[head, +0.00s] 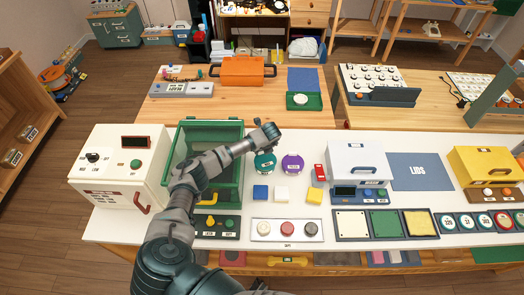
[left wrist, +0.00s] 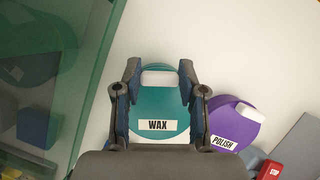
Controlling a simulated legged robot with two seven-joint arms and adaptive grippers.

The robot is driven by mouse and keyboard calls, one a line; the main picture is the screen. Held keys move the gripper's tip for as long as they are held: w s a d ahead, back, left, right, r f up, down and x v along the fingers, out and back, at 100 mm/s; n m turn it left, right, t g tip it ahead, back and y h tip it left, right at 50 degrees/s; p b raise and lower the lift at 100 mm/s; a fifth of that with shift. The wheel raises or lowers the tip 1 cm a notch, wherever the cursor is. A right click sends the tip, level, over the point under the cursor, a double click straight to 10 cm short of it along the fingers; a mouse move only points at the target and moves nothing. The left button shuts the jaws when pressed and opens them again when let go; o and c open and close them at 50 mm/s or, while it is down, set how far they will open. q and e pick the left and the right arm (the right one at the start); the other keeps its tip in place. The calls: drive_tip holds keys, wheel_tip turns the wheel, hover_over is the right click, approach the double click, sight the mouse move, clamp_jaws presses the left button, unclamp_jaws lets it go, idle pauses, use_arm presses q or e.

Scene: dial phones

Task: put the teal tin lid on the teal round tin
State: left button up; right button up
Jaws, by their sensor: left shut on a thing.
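The teal WAX piece (head: 265,163) is round, with a white label and a pale tab at its top edge. In the left wrist view, this teal round piece (left wrist: 157,103) sits between the two fingers of my left gripper (left wrist: 159,72). In the head view my left gripper (head: 266,134) is at its far edge, right of the green bin. My left gripper is shut on it; I take it to be the teal tin lid. The teal round tin cannot be told apart from the lid in either view. My right gripper is not in view.
A purple POLISH tin (head: 292,163) stands close on the right, also in the left wrist view (left wrist: 237,122). The green bin (head: 241,152) is close on the left. Blue, white and yellow blocks lie in front. The blue LIDS mat (head: 420,184) looks empty.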

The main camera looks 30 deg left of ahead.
sight(265, 161)
use_arm(q)
drive_tip(key=shift+a+f, duration=0.1)
drive_tip(key=shift+f, duration=0.8)
drive_tip(key=o, duration=1.1)
drive_tip(key=shift+o, duration=0.2)
drive_tip(key=b+v, duration=0.1)
drive_tip(key=v, duration=1.1)
